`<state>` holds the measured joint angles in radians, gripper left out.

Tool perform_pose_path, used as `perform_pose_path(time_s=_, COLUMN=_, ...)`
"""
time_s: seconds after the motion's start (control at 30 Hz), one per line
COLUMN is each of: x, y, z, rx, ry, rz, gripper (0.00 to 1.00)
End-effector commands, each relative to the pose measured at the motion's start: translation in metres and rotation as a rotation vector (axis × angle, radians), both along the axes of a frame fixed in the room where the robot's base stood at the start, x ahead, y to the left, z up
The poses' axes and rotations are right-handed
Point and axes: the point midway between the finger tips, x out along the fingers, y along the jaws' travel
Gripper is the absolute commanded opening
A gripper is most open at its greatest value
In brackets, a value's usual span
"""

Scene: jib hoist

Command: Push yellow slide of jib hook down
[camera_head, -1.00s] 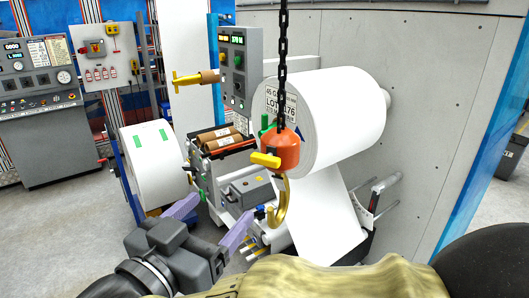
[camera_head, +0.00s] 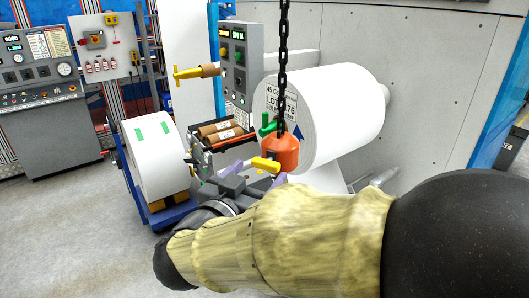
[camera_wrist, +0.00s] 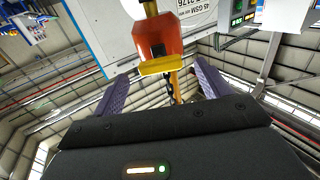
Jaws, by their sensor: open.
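The orange jib hook block (camera_head: 287,152) hangs from a dark chain (camera_head: 283,55) in front of a large white roll. Its yellow slide (camera_head: 265,164) sticks out at the block's left side, low down. In the wrist view the orange block (camera_wrist: 158,35) is ahead, with the yellow slide (camera_wrist: 161,65) crossing it between my fingers. My gripper (camera_head: 267,170) is open, its purple fingers on either side of the slide; it also shows in the wrist view (camera_wrist: 162,72). Whether it touches the slide I cannot tell. My arm hides the hook's lower curve in the head view.
The large white roll (camera_head: 340,112) stands close behind the block. A control panel (camera_head: 238,65) and a tray of brown rolls (camera_head: 222,132) are behind to the left. A smaller white roll (camera_head: 153,160) sits on a blue stand at left. Floor at lower left is clear.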

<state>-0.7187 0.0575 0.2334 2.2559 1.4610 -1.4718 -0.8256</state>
Motion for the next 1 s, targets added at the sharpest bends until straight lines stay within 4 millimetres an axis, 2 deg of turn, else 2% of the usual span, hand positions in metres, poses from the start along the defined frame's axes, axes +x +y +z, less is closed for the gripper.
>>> perform_pose_path(time_s=0.1, x=0.018, y=-0.01, z=0.002, rx=-0.001, ry=0.003, rz=-0.004, gripper=0.76)
perform_pose_path(time_s=0.23, x=0.032, y=-0.017, z=0.001, rx=0.0, ry=0.001, rz=-0.001, gripper=0.76)
perform_pose_path(time_s=0.6, x=0.039, y=-0.02, z=0.0, rx=0.0, ry=0.0, rz=-0.001, gripper=0.76)
perform_pose_path(time_s=0.67, x=0.039, y=-0.021, z=0.0, rx=0.0, ry=0.0, rz=-0.002, gripper=0.67)
perform_pose_path(time_s=0.93, x=0.039, y=-0.02, z=0.0, rx=0.0, ry=0.001, rz=-0.002, gripper=0.14)
perform_pose_path(time_s=1.0, x=0.039, y=-0.02, z=-0.001, rx=0.0, ry=0.001, rz=-0.001, gripper=0.13)
